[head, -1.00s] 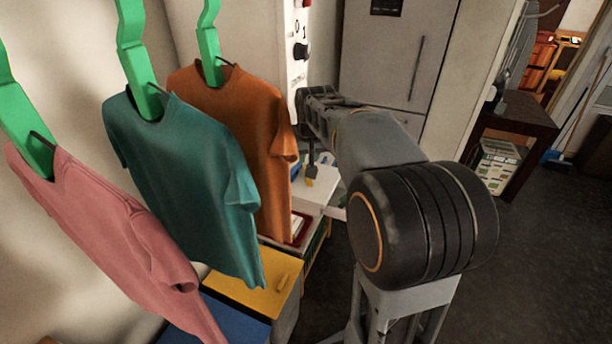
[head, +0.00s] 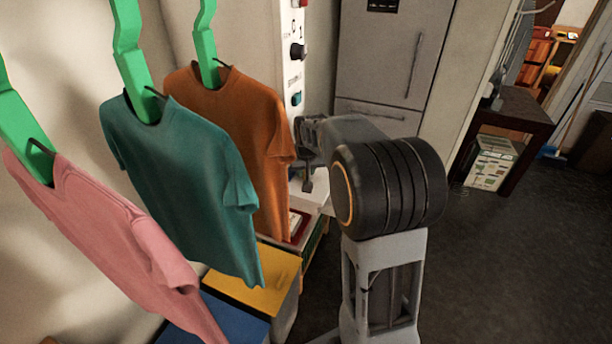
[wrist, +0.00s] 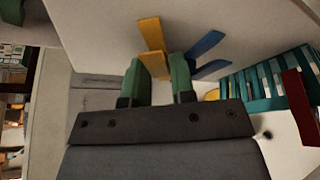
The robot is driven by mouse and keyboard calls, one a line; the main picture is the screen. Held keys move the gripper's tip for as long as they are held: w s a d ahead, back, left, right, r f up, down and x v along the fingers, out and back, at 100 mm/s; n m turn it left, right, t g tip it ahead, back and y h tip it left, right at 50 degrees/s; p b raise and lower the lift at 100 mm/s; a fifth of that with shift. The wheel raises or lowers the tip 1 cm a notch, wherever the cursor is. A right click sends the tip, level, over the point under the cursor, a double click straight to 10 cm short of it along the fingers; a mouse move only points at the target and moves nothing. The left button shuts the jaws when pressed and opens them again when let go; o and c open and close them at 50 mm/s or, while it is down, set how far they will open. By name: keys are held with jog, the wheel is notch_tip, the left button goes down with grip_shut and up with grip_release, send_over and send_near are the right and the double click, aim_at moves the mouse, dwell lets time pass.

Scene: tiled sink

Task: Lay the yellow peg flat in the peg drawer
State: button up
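The yellow peg (wrist: 152,46) shows in the wrist view on a pale surface (wrist: 95,25), at the tips of my gripper (wrist: 160,68). My gripper's two green fingers stand apart. The peg's near end appears between or just beyond them, and I see no clear contact. A blue peg (wrist: 207,44) lies just right of it. In the head view my gripper (head: 308,183) points down over a white unit (head: 312,201) beside the orange shirt, and the yellow peg is hidden there. I cannot make out which part is the peg drawer.
Pink (head: 105,220), teal (head: 180,180) and orange (head: 230,135) shirts hang at left, close to my arm. Yellow (head: 260,280) and blue (head: 235,318) boxes stand below. A slotted teal thing (wrist: 265,90) and a dark red piece (wrist: 299,105) lie right of my fingers. Floor at right is clear.

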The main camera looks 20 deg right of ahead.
jog(key=shift+c, duration=0.4)
grip_shut()
jog(key=shift+r, duration=0.85)
jog(key=s+d+r+b, duration=0.1)
jog(key=s+d+r, duration=0.8)
jog(key=s+r, duration=0.1)
jog(key=shift+d+r+b, duration=0.3)
jog(key=shift+r+b, duration=0.1)
jog(key=shift+r, duration=0.25)
